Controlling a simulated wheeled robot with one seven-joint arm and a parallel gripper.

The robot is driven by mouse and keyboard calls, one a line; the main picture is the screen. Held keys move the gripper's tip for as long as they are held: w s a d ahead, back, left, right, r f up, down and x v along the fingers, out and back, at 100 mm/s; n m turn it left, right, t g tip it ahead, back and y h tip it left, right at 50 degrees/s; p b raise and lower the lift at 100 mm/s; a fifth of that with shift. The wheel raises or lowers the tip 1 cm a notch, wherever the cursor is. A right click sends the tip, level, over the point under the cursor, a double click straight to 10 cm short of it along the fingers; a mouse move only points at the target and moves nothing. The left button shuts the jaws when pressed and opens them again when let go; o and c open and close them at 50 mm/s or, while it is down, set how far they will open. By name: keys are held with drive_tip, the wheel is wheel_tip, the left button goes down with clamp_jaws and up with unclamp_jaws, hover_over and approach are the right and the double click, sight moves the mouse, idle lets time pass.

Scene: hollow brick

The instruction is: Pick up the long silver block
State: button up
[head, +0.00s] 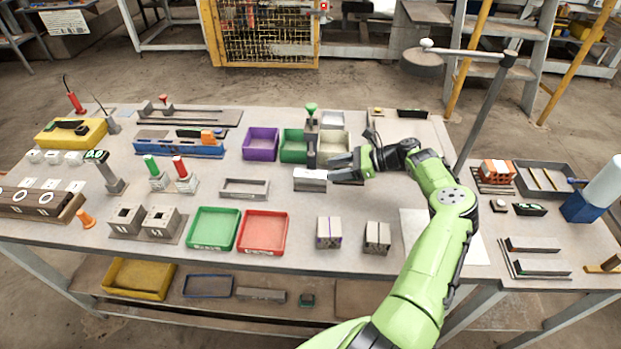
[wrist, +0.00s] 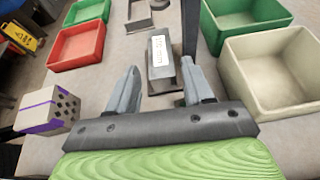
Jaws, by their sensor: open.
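The long silver block (head: 310,181) lies on the table in front of the green and cream bins, with a white label on its side. In the wrist view the block (wrist: 160,67) sits straight ahead, just beyond and between the fingertips. My gripper (head: 342,165) is low over the table at the block's right end. In the wrist view its two fingers (wrist: 158,84) are spread apart with nothing between them. I cannot tell the exact gap between the fingertips and the block.
A dark upright post (head: 311,145) with a green top stands right behind the block. A green bin (head: 293,153) and a cream bin (wrist: 270,95) are close by. A purple-striped brick (wrist: 47,108) stands to the side. The tabletop in front of the block is clear.

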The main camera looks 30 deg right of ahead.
sight(312, 173)
drive_tip(key=x, duration=0.6)
drive_tip(key=shift+f, duration=0.1)
clamp_jaws()
